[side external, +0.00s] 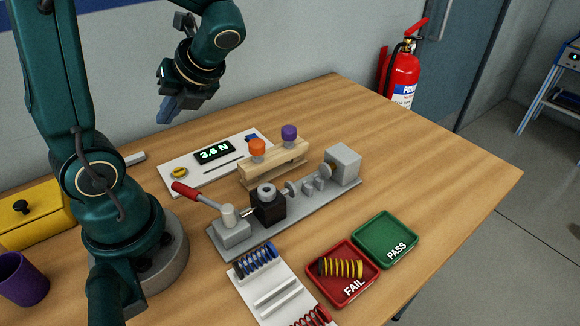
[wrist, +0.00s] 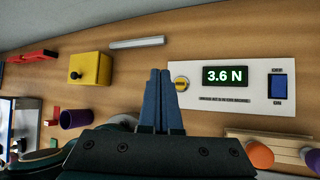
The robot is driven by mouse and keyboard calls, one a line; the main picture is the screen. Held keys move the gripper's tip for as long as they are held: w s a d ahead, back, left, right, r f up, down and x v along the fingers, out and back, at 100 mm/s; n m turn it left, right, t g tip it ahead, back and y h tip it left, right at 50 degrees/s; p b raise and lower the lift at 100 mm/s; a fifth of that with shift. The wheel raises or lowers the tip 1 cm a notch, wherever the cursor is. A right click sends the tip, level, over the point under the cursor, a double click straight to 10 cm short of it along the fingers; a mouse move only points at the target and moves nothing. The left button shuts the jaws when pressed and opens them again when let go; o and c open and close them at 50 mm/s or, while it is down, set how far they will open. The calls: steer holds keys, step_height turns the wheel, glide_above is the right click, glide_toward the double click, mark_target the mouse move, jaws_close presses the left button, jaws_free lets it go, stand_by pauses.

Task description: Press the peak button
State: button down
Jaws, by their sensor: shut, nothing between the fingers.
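A white panel (side external: 200,180) lies on the table with a display (side external: 214,152) reading 3.6 N. A round yellow button (side external: 179,172) is at its left end and a blue rocker switch (side external: 250,137) at its far right end. The wrist view shows the button (wrist: 182,83), the display (wrist: 224,76) and the switch (wrist: 279,86), marked OFF and ON. My gripper (side external: 165,117) is shut and empty, raised in the air above and behind the panel. In the wrist view my blue fingertips (wrist: 160,73) appear just left of the button.
A spring test rig with a red-handled lever (side external: 200,197) and a wooden rack (side external: 272,163) with orange and purple knobs stand in front of the panel. A yellow box (side external: 35,215) is at left. Red FAIL (side external: 343,272) and green PASS (side external: 386,240) trays are at front right.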

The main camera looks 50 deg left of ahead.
mark_target(183, 173)
steer(key=shift+s+a+f+g, duration=0.25)
steer(key=shift+a+f+g, duration=0.2)
steer(key=shift+f+g, duration=0.25)
steer(key=shift+f, duration=4.45)
steer(key=shift+f, duration=0.4)
steer(key=shift+f, duration=0.4)
steer(key=shift+r, duration=0.85)
